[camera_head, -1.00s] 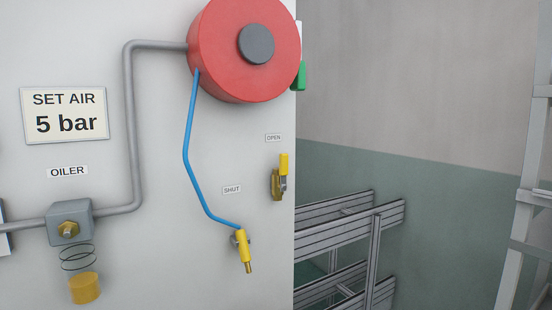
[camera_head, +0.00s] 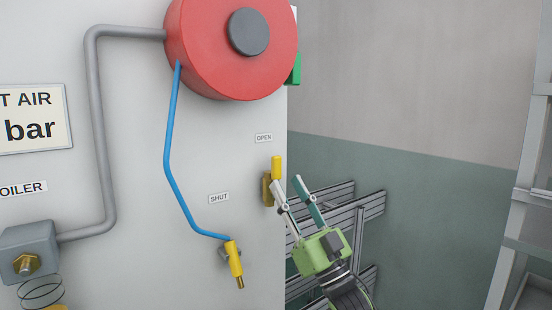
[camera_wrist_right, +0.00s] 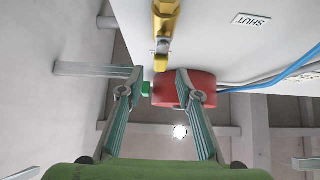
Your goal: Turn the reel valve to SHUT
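The reel valve has a yellow handle (camera_head: 277,167) pointing up toward the OPEN label (camera_head: 263,138), on a brass body (camera_head: 267,189) near the panel's right edge. The SHUT label (camera_head: 218,198) is to its lower left. My right gripper (camera_head: 285,181) is open, its fingers reaching up just right of and below the handle. In the right wrist view, the yellow handle (camera_wrist_right: 162,56) lies just ahead of and between the open fingertips (camera_wrist_right: 159,72); I cannot tell whether they touch it. My left gripper is not in view.
The red hose reel (camera_head: 205,50) is above, with a blue hose (camera_head: 169,150) running down to a yellow nozzle (camera_head: 235,260) left of the valve. A grey pipe (camera_head: 98,130) and oiler (camera_head: 27,250) are at left. Metal rails (camera_head: 360,210) stand behind my gripper.

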